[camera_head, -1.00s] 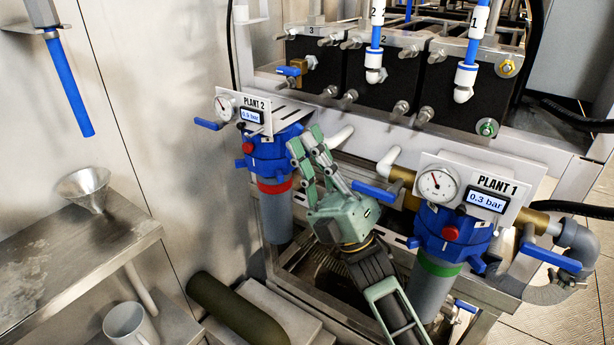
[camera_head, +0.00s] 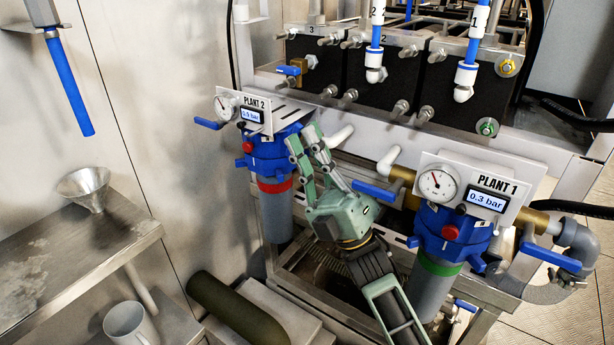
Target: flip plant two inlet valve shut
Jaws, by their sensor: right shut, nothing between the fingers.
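The plant 2 unit has a white panel marked PLANT 2 (camera_head: 257,104), a round gauge (camera_head: 227,106) and a blue filter head (camera_head: 270,152) with a red band below it. A blue lever handle (camera_head: 208,124) sticks out at its left side, roughly level. No label shows which handle is the inlet valve. My right gripper (camera_head: 304,144) is shut and empty, its fingers pointing up just right of the plant 2 filter head. It hides the piping behind it, and I cannot tell whether it touches anything. My left gripper is not in view.
The plant 1 unit (camera_head: 437,232) stands to the right, with one blue handle (camera_head: 375,192) on its left and another (camera_head: 550,257) on its right. White pipe stubs (camera_head: 341,137) lie close to my gripper. A steel shelf (camera_head: 60,245) with a funnel (camera_head: 86,186) stands at left.

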